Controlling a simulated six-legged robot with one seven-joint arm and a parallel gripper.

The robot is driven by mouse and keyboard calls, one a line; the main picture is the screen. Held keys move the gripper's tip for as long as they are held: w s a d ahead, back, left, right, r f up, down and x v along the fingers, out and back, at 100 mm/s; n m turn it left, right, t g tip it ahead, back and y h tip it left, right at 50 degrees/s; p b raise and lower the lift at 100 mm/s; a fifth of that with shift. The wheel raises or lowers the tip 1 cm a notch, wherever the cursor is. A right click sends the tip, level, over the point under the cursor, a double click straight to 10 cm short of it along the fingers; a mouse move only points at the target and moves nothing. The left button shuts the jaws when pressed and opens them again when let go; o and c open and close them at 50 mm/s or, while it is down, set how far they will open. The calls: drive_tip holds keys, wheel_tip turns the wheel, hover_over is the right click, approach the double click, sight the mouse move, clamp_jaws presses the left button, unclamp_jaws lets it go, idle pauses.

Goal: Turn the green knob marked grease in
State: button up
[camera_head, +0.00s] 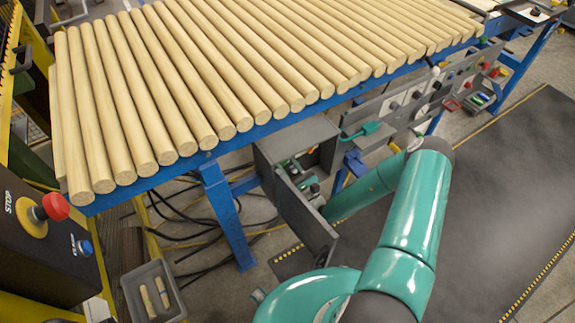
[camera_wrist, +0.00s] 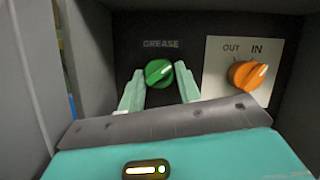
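In the wrist view the green knob (camera_wrist: 159,73) sits on a dark panel under the word GREASE. Its pale pointer line slants to the upper right. My gripper (camera_wrist: 159,70) is open, with one pale green finger on each side of the knob. I cannot tell whether either finger touches it. In the head view the grey box (camera_head: 318,133) hangs under the table's front edge with its door open, and my teal arm reaches down beside it. My gripper's fingers are not clear there.
An orange knob (camera_wrist: 246,75) on a white plate marked OUT and IN is close right of my fingers. Box walls stand on both sides. The open door (camera_head: 305,218) juts out near my arm. Wooden rods (camera_head: 225,70) cover the blue-framed table above.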

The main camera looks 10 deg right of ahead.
drive_tip(key=o, duration=0.3)
drive_tip(key=shift+o, duration=0.2)
drive_tip(key=shift+s, duration=0.1)
drive_tip(key=v, duration=1.3)
drive_tip(key=shift+s+d, duration=0.2)
drive_tip(key=shift+s, duration=0.05)
drive_tip(key=shift+f, duration=0.1)
